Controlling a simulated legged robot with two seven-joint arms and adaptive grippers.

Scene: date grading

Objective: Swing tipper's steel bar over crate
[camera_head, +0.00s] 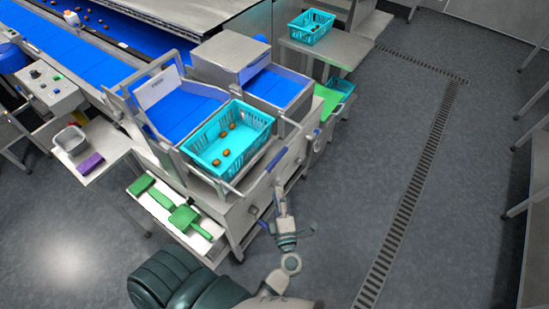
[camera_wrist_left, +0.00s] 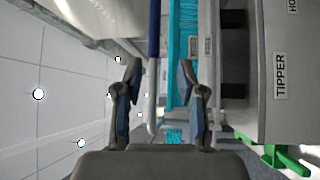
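The turquoise crate (camera_head: 217,165) sits in the tipper (camera_head: 262,190), with several brown dates on its floor. The crate's side shows in the left wrist view (camera_wrist_left: 181,50), beside the tipper's labelled grey wall (camera_wrist_left: 264,70). A pale bar (camera_wrist_left: 151,95) with a blue upper part runs between my left gripper's spread fingers; it looks like the tipper's steel bar, and contact is not visible. In the head view my left gripper (camera_head: 280,192) is close to the tipper's right front side. Its fingers (camera_wrist_left: 161,85) are open. My right gripper is not in view.
A tray with green tools (camera_head: 205,226) juts out left of the tipper. A side table holds a grey tub (camera_head: 70,138) and a purple block (camera_head: 91,163). Another turquoise crate (camera_head: 311,27) stands on a table behind. The floor to the right is clear, with a drain grate (camera_head: 410,205).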

